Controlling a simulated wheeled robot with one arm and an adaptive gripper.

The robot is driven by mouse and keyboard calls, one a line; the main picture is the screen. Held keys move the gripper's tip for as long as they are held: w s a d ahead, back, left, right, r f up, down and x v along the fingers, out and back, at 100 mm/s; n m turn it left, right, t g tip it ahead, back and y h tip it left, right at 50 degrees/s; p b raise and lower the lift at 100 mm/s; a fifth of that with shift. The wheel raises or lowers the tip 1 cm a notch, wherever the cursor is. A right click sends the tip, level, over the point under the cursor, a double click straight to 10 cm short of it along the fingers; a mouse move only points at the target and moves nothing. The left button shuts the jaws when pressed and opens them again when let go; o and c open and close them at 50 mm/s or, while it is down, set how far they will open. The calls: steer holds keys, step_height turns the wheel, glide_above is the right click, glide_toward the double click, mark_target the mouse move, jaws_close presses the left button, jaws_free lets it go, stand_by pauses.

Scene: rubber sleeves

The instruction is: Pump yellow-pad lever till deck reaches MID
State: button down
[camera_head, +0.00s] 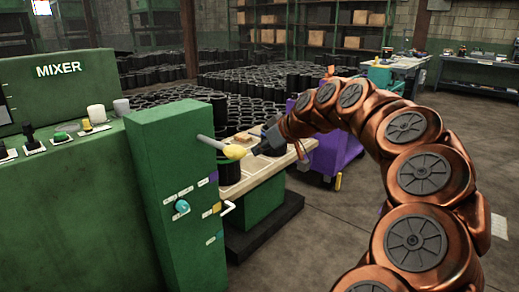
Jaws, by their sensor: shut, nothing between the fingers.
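The lever is a grey rod (212,143) ending in a yellow pad (234,152), beside the green column (160,150). My gripper (257,150) is shut and empty, just right of the pad; I cannot tell whether they touch. The pale deck (243,186) lies below the lever, over a green base, with black sleeves (228,170) and a small tan block (246,136) on it. Purple, yellow and teal marks run down the column. A bent white piece (228,208) is beside the yellow mark (216,208). The label text is too small to read.
The green mixer console (60,180) with knobs and buttons fills the left. A teal knob (181,207) is on the column. A purple cart (335,150) stands behind the deck. Stacked black sleeves (180,105) cover the floor beyond. Open floor lies at the front centre.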

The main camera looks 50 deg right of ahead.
steer(key=shift+a, duration=0.1)
steer(key=s+a+f+n+g+y, duration=0.1)
steer(key=a+f+g+y, duration=0.3)
steer(key=a, duration=1)
steer(key=a+f+n+g+h, duration=0.15)
steer(key=a+f, duration=0.45)
steer(key=a, duration=0.9)
steer(key=s+a+f+g, duration=0.2)
steer(key=s+f, duration=0.1)
steer(key=s, duration=0.4)
steer(key=s+a+f+m+g+h, duration=0.1)
steer(key=s+a+f+g, duration=0.2)
steer(key=s, duration=0.4)
steer(key=s+a+f+m+g+h, duration=0.1)
steer(key=s+a+f+g, duration=0.1)
steer(key=s, duration=0.4)
step_height(320, 180, down, 3)
steer(key=shift+s+a+r+g, duration=0.2)
steer(key=shift+s+a+g, duration=0.2)
steer(key=shift+a, duration=0.25)
